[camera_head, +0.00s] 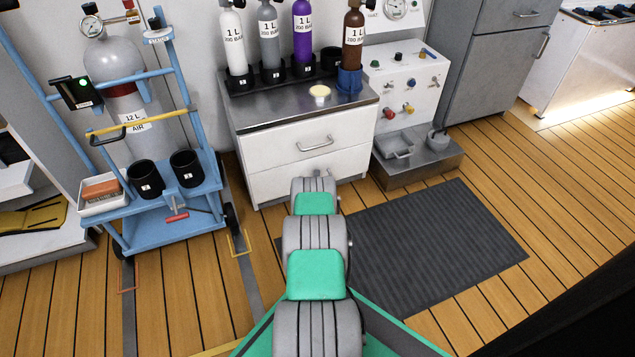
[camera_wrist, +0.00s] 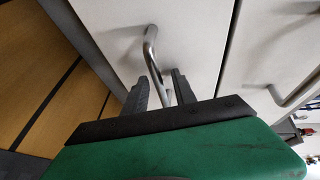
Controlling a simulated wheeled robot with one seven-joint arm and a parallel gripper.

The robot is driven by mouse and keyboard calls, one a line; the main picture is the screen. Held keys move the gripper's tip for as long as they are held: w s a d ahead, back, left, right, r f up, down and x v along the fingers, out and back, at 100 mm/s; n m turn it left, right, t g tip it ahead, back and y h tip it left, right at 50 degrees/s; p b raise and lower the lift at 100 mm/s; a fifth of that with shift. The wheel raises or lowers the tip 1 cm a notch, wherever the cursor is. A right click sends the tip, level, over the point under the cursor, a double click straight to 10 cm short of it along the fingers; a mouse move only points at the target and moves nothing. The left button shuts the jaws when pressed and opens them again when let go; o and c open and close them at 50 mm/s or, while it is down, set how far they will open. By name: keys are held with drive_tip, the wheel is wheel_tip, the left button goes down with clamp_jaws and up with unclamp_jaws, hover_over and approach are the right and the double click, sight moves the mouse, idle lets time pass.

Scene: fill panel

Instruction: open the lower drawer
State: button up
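The lower drawer (camera_head: 270,184) is the white bottom front of the cabinet under the steel counter; it looks closed and flush. In the wrist view its front (camera_wrist: 195,35) fills the middle, with its bent metal handle (camera_wrist: 152,50) running down between my fingers. My gripper (camera_wrist: 160,90) is open, one dark finger on each side of the handle bar. The bar lies nearer the right finger, with a gap to the left one; contact is unclear.
The upper drawer (camera_head: 300,143) is closed, its handle (camera_head: 315,144) clear. A blue cylinder trolley (camera_head: 175,215) stands left of the cabinet. A white gauge panel with a metal step (camera_head: 418,168) stands right. A dark mat (camera_head: 430,250) covers the floor in front.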

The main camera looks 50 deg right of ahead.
clamp_jaws()
drive_tip(key=shift+s, duration=0.1)
idle(1.2)
